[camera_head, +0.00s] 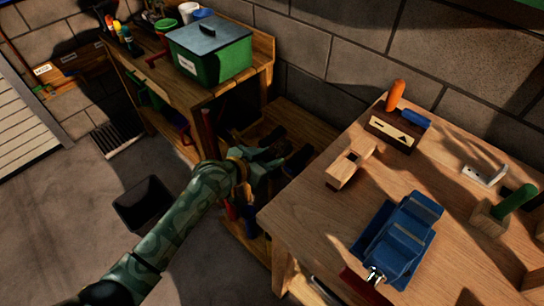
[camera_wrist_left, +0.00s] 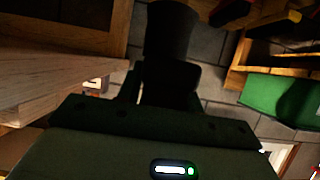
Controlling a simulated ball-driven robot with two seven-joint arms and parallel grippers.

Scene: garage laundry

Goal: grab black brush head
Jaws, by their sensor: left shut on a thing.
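My left gripper (camera_head: 276,154) reaches into the shaded gap between the two wooden benches. In the left wrist view a black brush head (camera_wrist_left: 172,32) stands between the fingers, and the gripper is shut on it. My right gripper is in neither view.
The right workbench (camera_head: 310,215) carries a blue vise (camera_head: 398,240), a wooden block (camera_head: 348,168) and a dark box with an orange handle (camera_head: 396,130). A green bin (camera_head: 210,58) stands on the left bench. A black bucket (camera_head: 145,204) is on the floor.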

